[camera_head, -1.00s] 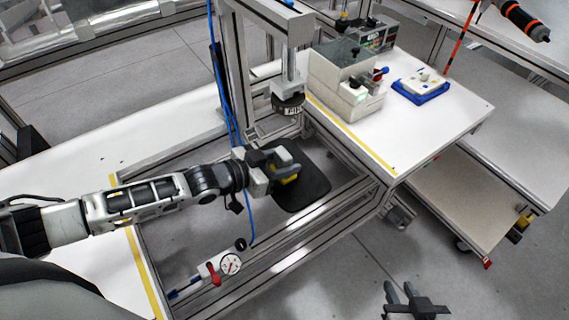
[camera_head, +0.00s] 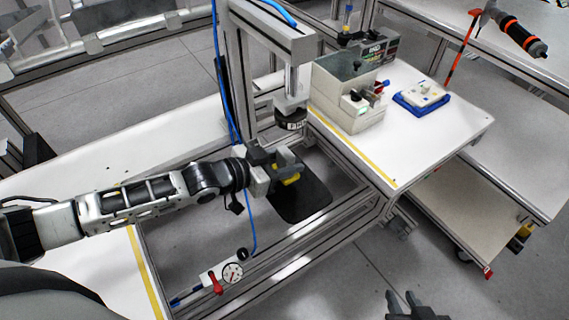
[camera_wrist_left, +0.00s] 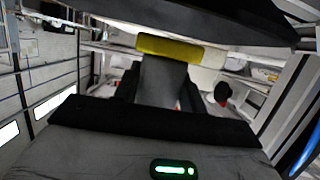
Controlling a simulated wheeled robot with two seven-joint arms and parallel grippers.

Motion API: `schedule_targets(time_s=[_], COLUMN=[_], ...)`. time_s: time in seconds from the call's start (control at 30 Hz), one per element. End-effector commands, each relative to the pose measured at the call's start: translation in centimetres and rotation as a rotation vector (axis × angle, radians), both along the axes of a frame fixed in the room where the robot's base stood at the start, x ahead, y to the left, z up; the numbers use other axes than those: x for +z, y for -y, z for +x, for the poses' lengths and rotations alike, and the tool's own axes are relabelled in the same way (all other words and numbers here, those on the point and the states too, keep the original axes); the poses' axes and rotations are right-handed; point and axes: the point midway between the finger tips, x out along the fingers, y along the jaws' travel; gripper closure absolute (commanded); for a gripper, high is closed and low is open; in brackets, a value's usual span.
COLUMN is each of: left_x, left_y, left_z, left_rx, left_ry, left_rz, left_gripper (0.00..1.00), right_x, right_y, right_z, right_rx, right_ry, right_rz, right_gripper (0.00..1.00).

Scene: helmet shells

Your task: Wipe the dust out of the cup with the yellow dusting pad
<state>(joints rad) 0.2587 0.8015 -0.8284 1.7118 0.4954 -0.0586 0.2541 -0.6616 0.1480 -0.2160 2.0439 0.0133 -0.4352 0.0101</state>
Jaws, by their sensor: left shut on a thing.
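My left gripper (camera_head: 276,172) is shut on the yellow dusting pad (camera_head: 288,178). In the left wrist view the pad (camera_wrist_left: 168,48) shows as a yellow block at the gripper's tip, close below a large dark curved thing at the top. A black round head with white lettering (camera_head: 291,119) hangs from the grey press frame, just above and right of the gripper. It may be the cup; its underside and any dust are hidden. My right gripper (camera_head: 404,303) is at the bottom edge, its fingers apart and empty, far from the pad.
A black flat plate (camera_head: 305,200) lies below the left gripper, inside the metal frame. A blue hose (camera_head: 222,75) runs down beside the press post. A beige box (camera_head: 342,100) and a blue tray (camera_head: 420,102) stand on the white table.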

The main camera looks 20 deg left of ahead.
Motion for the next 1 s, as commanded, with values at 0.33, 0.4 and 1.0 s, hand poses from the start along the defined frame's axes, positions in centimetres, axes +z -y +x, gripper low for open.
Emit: schedule_targets(time_s=[0.33, 0.4, 1.0], left_x=[0.2, 0.2, 0.3], left_y=[1.4, 1.9, 6.6], left_z=[-1.0, -1.5, -5.1], left_rx=[-0.004, -0.003, -0.002], left_ry=[-0.002, -0.002, -0.001], left_rz=[-0.005, -0.005, -0.004], left_gripper=[0.85, 0.85, 0.85], right_x=[0.0, 0.0, 0.0], right_y=[0.0, 0.0, 0.0], right_z=[0.0, 0.0, 0.0], right_rx=[0.000, 0.000, 0.000], right_ry=[0.000, 0.000, 0.000], right_rz=[0.000, 0.000, 0.000], right_gripper=[0.73, 0.73, 0.73])
